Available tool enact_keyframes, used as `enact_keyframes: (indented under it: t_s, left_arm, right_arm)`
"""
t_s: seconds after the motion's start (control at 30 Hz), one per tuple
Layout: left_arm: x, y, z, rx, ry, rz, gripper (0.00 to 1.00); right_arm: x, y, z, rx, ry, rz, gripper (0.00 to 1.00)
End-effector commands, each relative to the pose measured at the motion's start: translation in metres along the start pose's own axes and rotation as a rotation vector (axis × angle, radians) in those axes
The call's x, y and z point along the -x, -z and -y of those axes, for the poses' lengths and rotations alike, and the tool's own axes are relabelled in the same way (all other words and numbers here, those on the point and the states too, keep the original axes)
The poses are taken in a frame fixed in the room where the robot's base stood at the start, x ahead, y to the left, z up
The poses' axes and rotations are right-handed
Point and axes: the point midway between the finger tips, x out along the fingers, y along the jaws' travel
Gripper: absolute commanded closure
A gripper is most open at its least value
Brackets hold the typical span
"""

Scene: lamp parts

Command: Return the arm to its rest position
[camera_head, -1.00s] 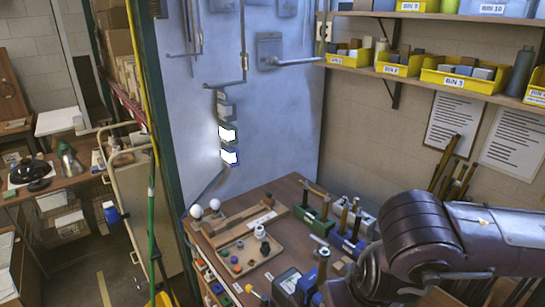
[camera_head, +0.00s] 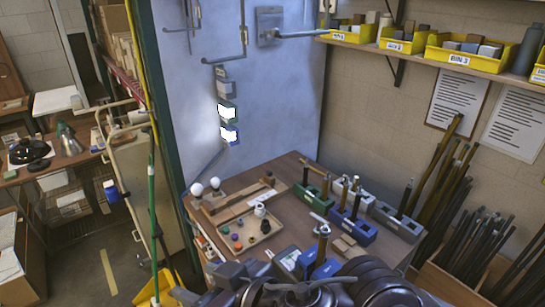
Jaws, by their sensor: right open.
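My right arm (camera_head: 385,285) shows at the bottom edge, in front of the workbench (camera_head: 285,175). My right gripper (camera_head: 212,287) is at the bottom, left of the arm, with its fingers apart and nothing seen between them. Part of it is cut off by the frame edge. My left gripper is not in view. Two white bulbs (camera_head: 215,183) stand at the bench's back left. A wooden tray (camera_head: 270,229) with several small coloured parts is beside them.
Green (camera_head: 307,196), blue (camera_head: 352,229) and grey tool holders stand on the bench's right side. Dark rods (camera_head: 452,215) stand in a box at the right. Shelf bins (camera_head: 465,52) hang above.

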Motion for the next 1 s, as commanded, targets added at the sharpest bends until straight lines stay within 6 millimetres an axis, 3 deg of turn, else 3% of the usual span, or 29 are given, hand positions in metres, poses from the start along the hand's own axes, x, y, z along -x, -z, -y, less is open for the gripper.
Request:
enact_keyframes:
  t_s: [0.13,0.27,0.37,0.43,0.6,0.77,1.0]
  left_arm:
    - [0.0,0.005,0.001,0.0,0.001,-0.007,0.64]
    - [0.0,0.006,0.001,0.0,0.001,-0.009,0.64]
    - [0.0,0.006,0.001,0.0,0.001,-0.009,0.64]
    - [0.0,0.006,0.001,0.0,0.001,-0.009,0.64]
    - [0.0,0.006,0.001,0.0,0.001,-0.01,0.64]
    - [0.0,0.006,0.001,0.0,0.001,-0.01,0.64]
    - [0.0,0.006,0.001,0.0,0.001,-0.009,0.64]
  right_arm:
    - [0.007,0.017,-0.026,-0.064,-0.119,-0.096,0.51]
    - [0.021,0.005,-0.073,-0.129,-0.282,-0.086,0.51]
    - [0.037,-0.025,-0.113,-0.189,-0.415,-0.009,0.51]
    - [0.051,-0.057,-0.139,-0.234,-0.499,0.078,0.51]
    - [0.092,-0.144,-0.175,-0.327,-0.629,0.326,0.51]
    - [0.125,-0.205,-0.182,-0.388,-0.669,0.512,0.51]
    - [0.172,-0.278,-0.173,-0.464,-0.671,0.744,0.51]
